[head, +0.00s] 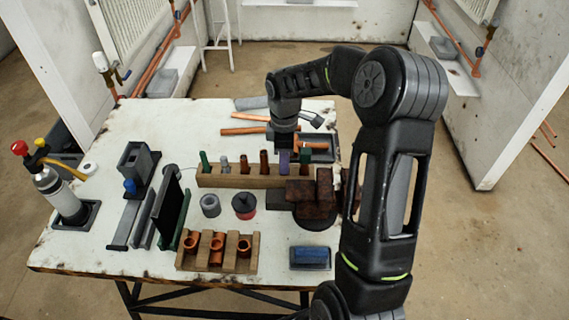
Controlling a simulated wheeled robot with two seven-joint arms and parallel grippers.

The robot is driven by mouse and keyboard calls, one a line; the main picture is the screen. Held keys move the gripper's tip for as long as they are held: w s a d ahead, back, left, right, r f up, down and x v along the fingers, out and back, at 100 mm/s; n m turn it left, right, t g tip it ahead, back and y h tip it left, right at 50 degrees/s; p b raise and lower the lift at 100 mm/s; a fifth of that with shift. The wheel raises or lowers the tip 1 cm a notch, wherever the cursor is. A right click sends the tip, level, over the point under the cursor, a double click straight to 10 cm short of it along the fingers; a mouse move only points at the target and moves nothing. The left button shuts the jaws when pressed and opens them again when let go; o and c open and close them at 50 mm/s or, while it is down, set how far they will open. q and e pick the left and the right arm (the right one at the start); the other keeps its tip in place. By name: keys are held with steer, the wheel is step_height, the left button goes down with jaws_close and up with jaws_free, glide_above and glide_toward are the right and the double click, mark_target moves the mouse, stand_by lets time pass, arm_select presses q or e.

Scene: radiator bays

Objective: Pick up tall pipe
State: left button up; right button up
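Several copper pipes are in the head view; I cannot tell for sure which is the tall one. A long copper pipe (243,131) and another copper pipe (251,117) lie at the back of the table. Short upright copper pieces (264,162) stand in a long wooden rack (235,182), with green, grey and purple pieces beside them. My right gripper (285,147) points down at the back of this rack, just above or behind the purple piece (284,163). Its fingertips are too dark and small to read. My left gripper is not in view.
A front wooden block (218,266) holds copper fittings. A dark vise (312,203) stands right of centre. A gas torch (60,195), a black upright plate (171,210) and a grey tray (320,152) are also on the table (140,290). The table's back left is clear.

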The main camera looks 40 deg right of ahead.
jaws_close()
steer(key=shift+r, duration=0.15)
stand_by(0.4)
step_height(320, 180, up, 10)
steer(key=shift+f+b, duration=0.1)
steer(key=shift+b, duration=0.6)
